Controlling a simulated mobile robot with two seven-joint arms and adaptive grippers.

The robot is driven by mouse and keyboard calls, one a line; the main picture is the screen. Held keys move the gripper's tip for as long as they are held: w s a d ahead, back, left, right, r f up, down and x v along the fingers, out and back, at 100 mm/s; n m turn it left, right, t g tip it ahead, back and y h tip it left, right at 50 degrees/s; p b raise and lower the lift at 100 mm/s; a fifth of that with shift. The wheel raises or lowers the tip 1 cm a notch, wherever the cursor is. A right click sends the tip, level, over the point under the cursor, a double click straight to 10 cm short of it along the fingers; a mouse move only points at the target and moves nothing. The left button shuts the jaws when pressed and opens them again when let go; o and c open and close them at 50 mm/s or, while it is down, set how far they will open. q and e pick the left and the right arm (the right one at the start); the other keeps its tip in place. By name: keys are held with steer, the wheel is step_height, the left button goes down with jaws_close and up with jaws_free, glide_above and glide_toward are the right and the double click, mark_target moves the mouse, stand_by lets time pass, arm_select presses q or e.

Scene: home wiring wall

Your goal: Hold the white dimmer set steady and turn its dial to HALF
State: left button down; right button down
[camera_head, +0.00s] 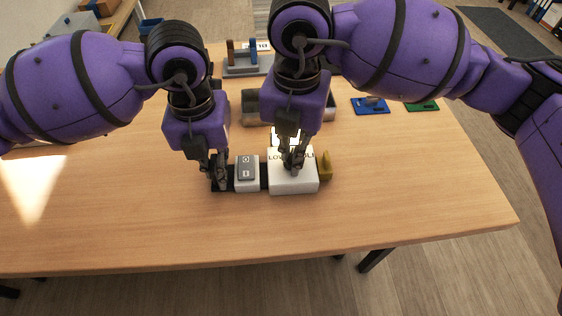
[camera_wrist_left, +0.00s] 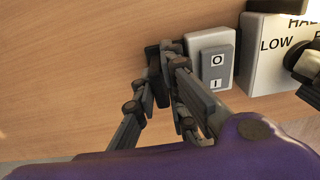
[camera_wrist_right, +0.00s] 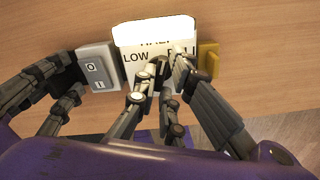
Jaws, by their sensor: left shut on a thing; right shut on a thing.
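The white dimmer set lies on the wooden table. Its larger white box (camera_head: 295,187) carries the words LOW, HALF and FULL, partly covered, and also shows in the right wrist view (camera_wrist_right: 125,38). A smaller white block with a grey O/I rocker switch (camera_head: 246,171) sits left of it. My left gripper (camera_head: 219,184) is shut on the dark end piece (camera_head: 229,185) at the set's left end. My right gripper (camera_head: 291,164) comes down on the box and is shut on the dial, which its fingers mostly hide. I cannot tell where the dial points.
A yellow piece (camera_head: 326,165) is at the set's right end. Behind it stand a grey tray (camera_head: 250,106) and a grey holder with upright pegs (camera_head: 245,66). Blue (camera_head: 370,106) and green (camera_head: 424,105) plates lie back right. The table front is clear.

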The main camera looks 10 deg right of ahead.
steer(key=shift+n, duration=1)
steer(key=c, duration=1.8)
jaws_free()
steer(key=shift+o, duration=0.2)
step_height(320, 180, up, 12)
